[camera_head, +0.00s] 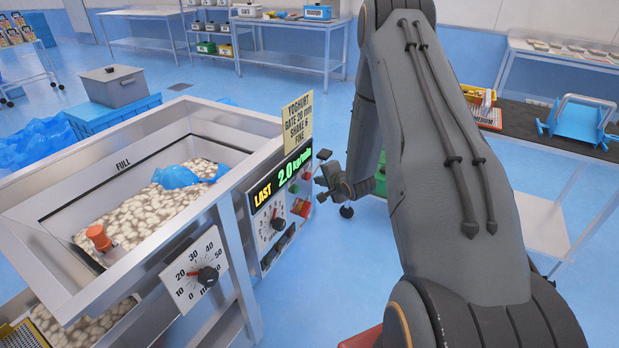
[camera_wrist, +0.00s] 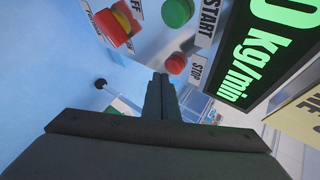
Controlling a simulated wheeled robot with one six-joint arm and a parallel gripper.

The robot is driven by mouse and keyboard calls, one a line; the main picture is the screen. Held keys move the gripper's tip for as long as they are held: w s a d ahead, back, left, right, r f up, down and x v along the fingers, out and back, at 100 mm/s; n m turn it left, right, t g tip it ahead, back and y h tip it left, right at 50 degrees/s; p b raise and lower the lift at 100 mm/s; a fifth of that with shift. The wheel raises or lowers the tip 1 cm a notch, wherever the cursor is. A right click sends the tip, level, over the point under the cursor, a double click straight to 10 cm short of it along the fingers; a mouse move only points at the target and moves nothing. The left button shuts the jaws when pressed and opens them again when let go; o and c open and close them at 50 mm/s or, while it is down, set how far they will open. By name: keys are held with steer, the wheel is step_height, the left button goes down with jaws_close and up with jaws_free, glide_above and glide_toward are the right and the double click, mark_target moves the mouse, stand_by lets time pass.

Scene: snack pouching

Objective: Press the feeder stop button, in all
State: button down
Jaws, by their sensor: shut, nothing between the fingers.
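The red stop button (camera_wrist: 176,63) sits on the feeder's control panel beside its STOP label (camera_wrist: 196,70) in the wrist view. The green START button (camera_wrist: 177,12) is beyond it. My gripper (camera_wrist: 160,82) is shut and empty, its fingertips pointing at the panel just short of and slightly left of the stop button in the picture. I cannot tell whether they touch it. In the head view my gripper (camera_head: 322,181) is beside the panel's right side, partly hidden by my wrist.
A red switch on a yellow base (camera_wrist: 119,24) is near the buttons. Blue floor lies behind the panel.

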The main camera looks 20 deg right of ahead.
steer(key=shift+s+d, duration=0.1)
steer(key=s+d, duration=0.1)
steer(key=s, duration=0.1)
steer(key=s+d+p, duration=0.1)
steer(key=d, duration=0.1)
steer(key=shift+s+p, duration=0.3)
steer(key=shift+s, duration=0.1)
stand_by(0.8)
steer(key=s+a+r+n+g+h, duration=0.1)
steer(key=s+a+r+n+g, duration=0.1)
steer(key=s+a+r+n, duration=0.3)
steer(key=s+a+r+n+g+h, duration=0.1)
steer(key=s+a+r+n+g, duration=0.25)
steer(key=r, duration=0.45)
steer(key=s+a+r+n+g, duration=0.2)
steer(key=s+a, duration=0.4)
steer(key=s, duration=0.5)
steer(key=s+a+r+n+g+y, duration=0.1)
steer(key=s+a+r+n, duration=0.4)
steer(key=s, duration=0.6)
steer(key=shift+a+r+g, duration=0.6)
steer(key=shift+a+g, duration=0.1)
steer(key=shift+g, duration=0.15)
